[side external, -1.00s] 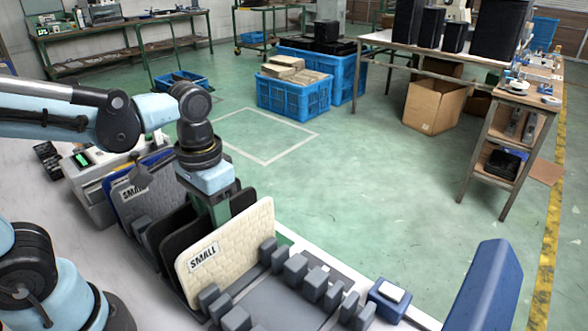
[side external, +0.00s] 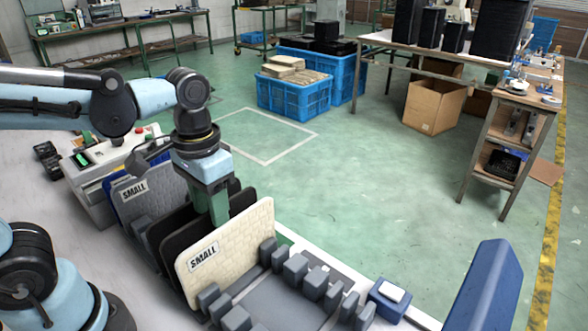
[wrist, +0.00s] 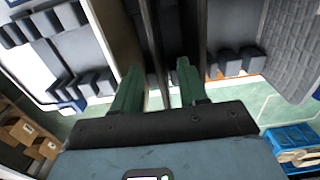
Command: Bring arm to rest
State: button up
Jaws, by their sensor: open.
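My gripper (side external: 213,212) points down among the upright panels, its green fingers partly hidden behind the cream panel (side external: 232,245) labelled SMALL. In the wrist view my gripper (wrist: 157,72) has its two fingers spread, with a dark panel edge (wrist: 152,45) showing in the gap between them. Black panels (side external: 170,238) stand just behind the cream one. A grey-blue panel (side external: 150,203), also labelled SMALL, stands farther back at the left. Whether a finger touches any panel cannot be told.
Grey slotted blocks (side external: 296,268) line the rack in front of the cream panel. A small blue box (side external: 388,300) and a tall blue panel (side external: 488,290) are at the right. A machine with buttons (side external: 105,165) stands at the left. The air above the panels is open.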

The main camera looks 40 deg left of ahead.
notch_tip(320, 180, up, 9)
notch_tip(320, 180, down, 12)
jog(key=shift+r, duration=5.35)
